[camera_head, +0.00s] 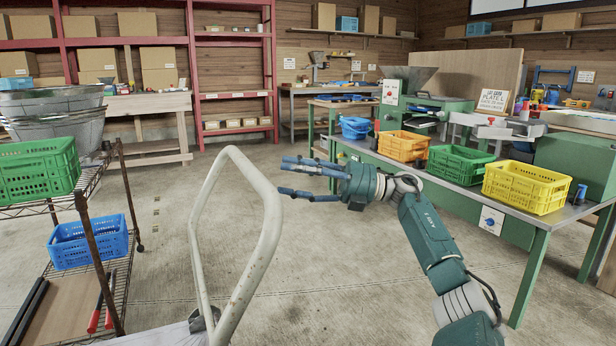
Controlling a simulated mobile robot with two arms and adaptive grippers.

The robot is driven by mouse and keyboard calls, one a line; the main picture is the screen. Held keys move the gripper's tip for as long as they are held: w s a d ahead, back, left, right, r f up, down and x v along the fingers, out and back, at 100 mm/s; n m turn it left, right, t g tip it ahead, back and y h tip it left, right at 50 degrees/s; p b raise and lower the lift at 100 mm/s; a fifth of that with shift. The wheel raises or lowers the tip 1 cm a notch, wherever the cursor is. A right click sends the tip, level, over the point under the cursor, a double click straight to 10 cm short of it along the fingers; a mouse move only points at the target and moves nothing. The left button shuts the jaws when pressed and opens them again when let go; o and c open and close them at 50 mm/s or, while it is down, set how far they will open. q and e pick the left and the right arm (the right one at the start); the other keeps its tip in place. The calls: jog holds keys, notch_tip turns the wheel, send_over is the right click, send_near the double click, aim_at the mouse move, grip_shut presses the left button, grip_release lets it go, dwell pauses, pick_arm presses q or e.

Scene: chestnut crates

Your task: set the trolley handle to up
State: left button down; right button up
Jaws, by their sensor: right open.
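The trolley handle (273,220) is a white, scuffed tubular loop left of the picture's middle. It stands up from the trolley (165,336), leaning somewhat; its exact angle is hard to tell. Only a pale edge of the trolley's deck shows at the bottom of the picture. My right gripper (285,176) is open and empty, its dark blue fingers pointing left. In the picture its fingertips are just right of the handle's upper bend; I cannot tell whether they touch it. My left gripper is out of view.
A wire rack with a green crate (38,170) and a blue crate (88,243) stands at the left. A green-legged bench with orange (403,146), green (459,163) and yellow (525,187) crates stands at the right. The concrete floor (350,270) between is clear.

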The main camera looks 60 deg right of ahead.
jog(key=shift+v, duration=2.2)
jog(key=shift+d, duration=0.1)
